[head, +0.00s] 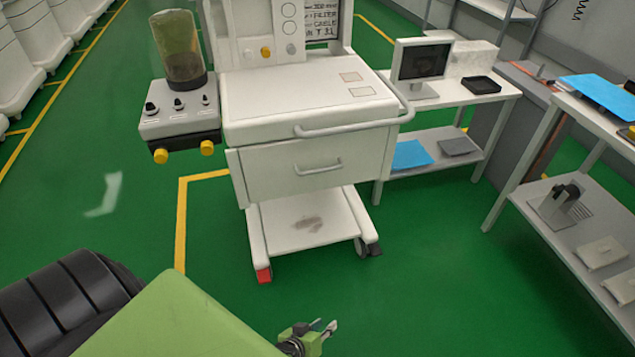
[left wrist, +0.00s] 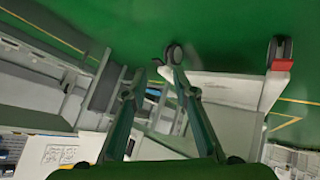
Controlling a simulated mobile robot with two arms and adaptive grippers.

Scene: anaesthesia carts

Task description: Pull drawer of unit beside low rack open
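The white cart unit (head: 300,95) stands at the centre of the head view. Its wide drawer (head: 270,172) appears shut, with a grey bar handle (head: 318,167) on its front. A low white rack (head: 455,97) with a lower shelf stands to its right. My left gripper (head: 326,328) is low in front of the cart, apart from the drawer and handle. In the left wrist view, its two fingers (left wrist: 158,72) are spread with nothing between them. The cart's lower shelf (left wrist: 225,90) shows beyond them, seemingly upside down. My right gripper is not in view.
A larger push rail (head: 345,128) runs above the drawer. A side box with yellow knobs (head: 180,125) hangs at the cart's left. Another shelf rack (head: 570,220) stands at the right. Green floor (head: 420,270) is clear in front.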

